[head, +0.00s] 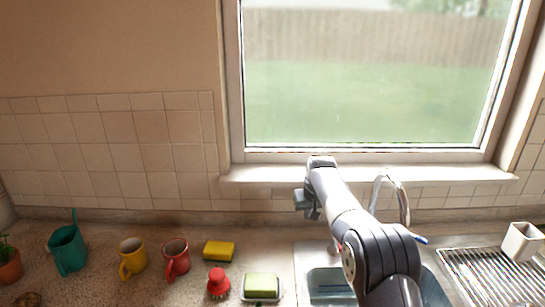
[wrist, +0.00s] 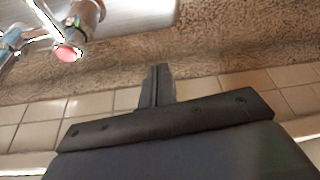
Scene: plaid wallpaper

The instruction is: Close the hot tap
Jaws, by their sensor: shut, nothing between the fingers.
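The hot tap (wrist: 80,25) shows at the upper left of the wrist view as a chrome knob with a red end cap. In the head view my arm mostly hides the area where it would be. The curved chrome spout (head: 402,196) rises right of my arm, and the blue-marked cold tap (head: 421,239) is at its right. My gripper (head: 308,209) is in front of the window sill, left of the spout. In the wrist view my gripper (wrist: 159,72) is shut and empty, pointing at the counter, apart from the hot tap and to its right.
The sink (head: 330,283) lies below my arm, with a dish rack (head: 490,273) and a white cup (head: 522,241) at right. Left on the counter are a yellow sponge (head: 219,251), red brush (head: 218,282), soap dish (head: 262,296), red mug (head: 175,258), yellow mug (head: 132,256) and green watering can (head: 67,249).

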